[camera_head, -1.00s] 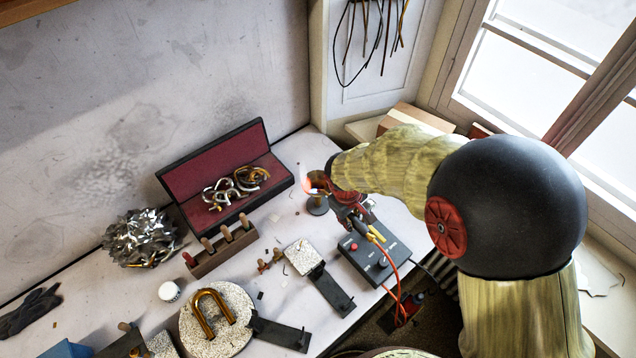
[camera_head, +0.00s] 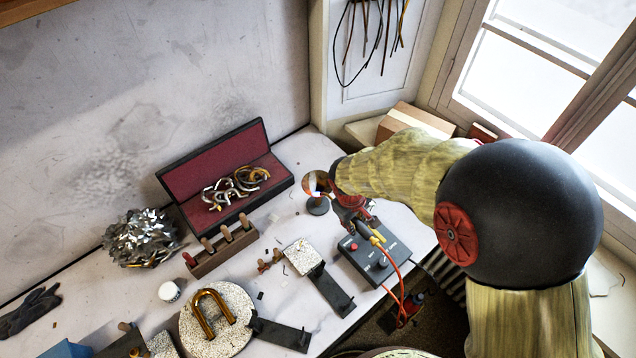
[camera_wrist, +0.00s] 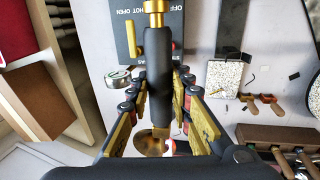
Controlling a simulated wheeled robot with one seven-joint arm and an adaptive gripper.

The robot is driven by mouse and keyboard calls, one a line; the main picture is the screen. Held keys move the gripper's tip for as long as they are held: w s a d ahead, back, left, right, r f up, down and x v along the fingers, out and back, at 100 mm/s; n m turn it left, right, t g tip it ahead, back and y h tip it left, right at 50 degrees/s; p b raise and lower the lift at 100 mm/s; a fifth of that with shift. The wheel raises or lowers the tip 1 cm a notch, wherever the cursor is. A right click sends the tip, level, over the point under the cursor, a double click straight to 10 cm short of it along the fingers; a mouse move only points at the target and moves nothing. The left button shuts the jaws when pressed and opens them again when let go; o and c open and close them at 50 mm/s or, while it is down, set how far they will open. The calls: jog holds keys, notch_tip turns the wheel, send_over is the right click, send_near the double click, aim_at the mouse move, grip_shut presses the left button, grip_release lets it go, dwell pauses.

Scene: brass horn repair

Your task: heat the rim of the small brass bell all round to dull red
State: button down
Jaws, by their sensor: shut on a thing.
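The small brass bell (camera_head: 311,184) is at the back right of the bench, above a dark round stand (camera_head: 317,207). Its edge looks orange-brown on the left, but I cannot tell whether that is heat or reflection. My gripper (camera_head: 350,208) is beside it on the right, shut on a torch with a dark handle, brass fittings (camera_head: 378,237) and an orange hose. In the wrist view the torch handle (camera_wrist: 160,75) stands between the fingers, and a round brass surface (camera_wrist: 150,146) shows beyond them. The gripper hides part of the bell, and no flame is clear.
A dark control box (camera_head: 372,258) with a red button is just in front. A red-lined case (camera_head: 195,175) with shiny tubing, a wooden tool rack (camera_head: 222,251) and a pale block (camera_head: 302,256) lie left. The window (camera_head: 540,70) is to the right.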

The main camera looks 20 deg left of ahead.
jog(key=shift+r, duration=0.1)
jog(key=d+r+p, duration=0.1)
jog(key=r+p, duration=0.1)
jog(key=r, duration=0.1)
jog(key=s+d+r+p, duration=0.1)
jog(key=r+p, duration=0.1)
jog(key=s+d+r+p, duration=0.1)
jog(key=d+r+p, duration=0.1)
jog(key=r, duration=0.1)
jog(key=shift+s+r, duration=0.15)
jog(key=shift+r, duration=0.15)
jog(key=shift+s+d+r, duration=0.15)
jog(key=shift+d+r, duration=0.05)
jog(key=shift+a+f, duration=0.1)
jog(key=shift+f, duration=0.05)
